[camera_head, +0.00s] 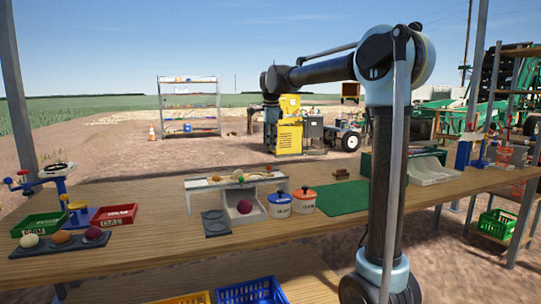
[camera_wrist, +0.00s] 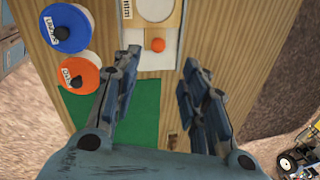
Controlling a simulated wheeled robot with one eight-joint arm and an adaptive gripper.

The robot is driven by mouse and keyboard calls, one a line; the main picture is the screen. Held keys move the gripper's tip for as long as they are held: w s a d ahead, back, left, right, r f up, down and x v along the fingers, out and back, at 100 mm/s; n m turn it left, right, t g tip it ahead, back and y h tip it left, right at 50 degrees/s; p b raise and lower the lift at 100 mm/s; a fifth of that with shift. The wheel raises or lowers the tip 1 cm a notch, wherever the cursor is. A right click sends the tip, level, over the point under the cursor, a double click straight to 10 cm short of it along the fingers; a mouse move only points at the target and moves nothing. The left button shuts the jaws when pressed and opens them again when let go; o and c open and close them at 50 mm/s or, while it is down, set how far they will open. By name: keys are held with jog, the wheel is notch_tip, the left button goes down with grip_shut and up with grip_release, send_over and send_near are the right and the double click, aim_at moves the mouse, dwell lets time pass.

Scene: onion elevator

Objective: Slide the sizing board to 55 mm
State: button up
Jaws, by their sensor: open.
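An orange-lidded jar (camera_head: 304,192) and a blue-lidded jar (camera_head: 279,197) stand close beside the stand. A green mat (camera_head: 341,198) lies to their right. A grey tray (camera_head: 216,222) sits in front, with a dark red onion (camera_head: 244,207) under the board.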

jog(key=shift+s+r, duration=0.15)
jog(key=shift+r, duration=0.7)
jog(key=shift+d, duration=0.1)
jog(key=s+d+f+n, duration=0.4)
jog(key=s+d+f, duration=0.2)
jog(key=s+d, duration=0.35)
jog(key=s+d+f+n, duration=0.4)
jog(key=s+d+f, duration=0.1)
jog(key=s+d, duration=0.5)
jog(key=s+d+f+n, duration=0.3)
jog(key=s+d+f, duration=0.2)
jog(key=s+f, duration=0.3)
jog(key=s+d+f+n, duration=0.4)
jog(key=s+f, duration=0.5)
jog(key=f, duration=0.3)
jog(key=shift+s+d+h, duration=0.2)
jog(key=shift+d+h, duration=0.1)
jog(key=shift+d, duration=0.1)
